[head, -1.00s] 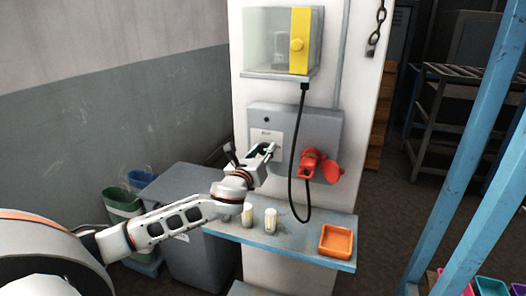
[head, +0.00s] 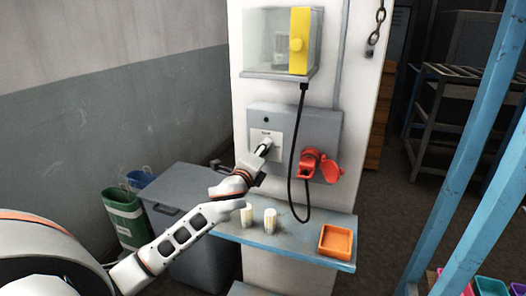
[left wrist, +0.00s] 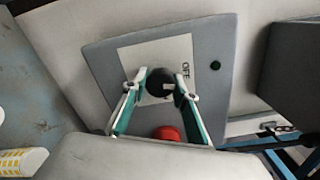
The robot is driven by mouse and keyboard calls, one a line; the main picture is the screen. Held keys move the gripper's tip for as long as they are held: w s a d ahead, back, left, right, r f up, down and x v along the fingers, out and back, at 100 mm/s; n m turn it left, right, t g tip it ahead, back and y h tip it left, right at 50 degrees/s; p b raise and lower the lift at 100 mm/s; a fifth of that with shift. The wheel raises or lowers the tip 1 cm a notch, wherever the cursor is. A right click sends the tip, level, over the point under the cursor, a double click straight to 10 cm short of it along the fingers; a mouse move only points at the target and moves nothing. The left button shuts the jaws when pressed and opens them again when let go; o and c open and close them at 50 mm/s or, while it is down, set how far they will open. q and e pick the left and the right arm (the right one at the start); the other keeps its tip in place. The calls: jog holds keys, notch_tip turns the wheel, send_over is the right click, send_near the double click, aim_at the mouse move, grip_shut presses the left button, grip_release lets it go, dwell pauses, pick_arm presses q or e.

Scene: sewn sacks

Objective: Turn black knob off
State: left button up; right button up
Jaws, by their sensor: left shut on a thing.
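The black knob (left wrist: 158,83) sits on a white plate (left wrist: 128,58) of a grey wall panel (left wrist: 92,52). The word "OFF" is printed beside it in the left wrist view. My left gripper (left wrist: 161,82) has its two fingers on either side of the knob and is shut on it. The exact direction of the knob is hard to tell. My right gripper is not in view.
A red socket (head: 309,163) with an open flap is right of the plate, with a black cable (head: 292,190) hanging alongside. Below, a blue shelf (head: 290,246) holds two pale cylinders (head: 270,220) and an orange tray (head: 335,253).

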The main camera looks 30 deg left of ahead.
pick_arm(q)
jog(key=shift+n, duration=1.6)
jog(key=o, duration=1.1)
jog(key=shift+s, duration=0.1)
jog(key=v, duration=1.1)
jog(key=shift+s, duration=0.4)
jog(key=shift+d+f, duration=0.1)
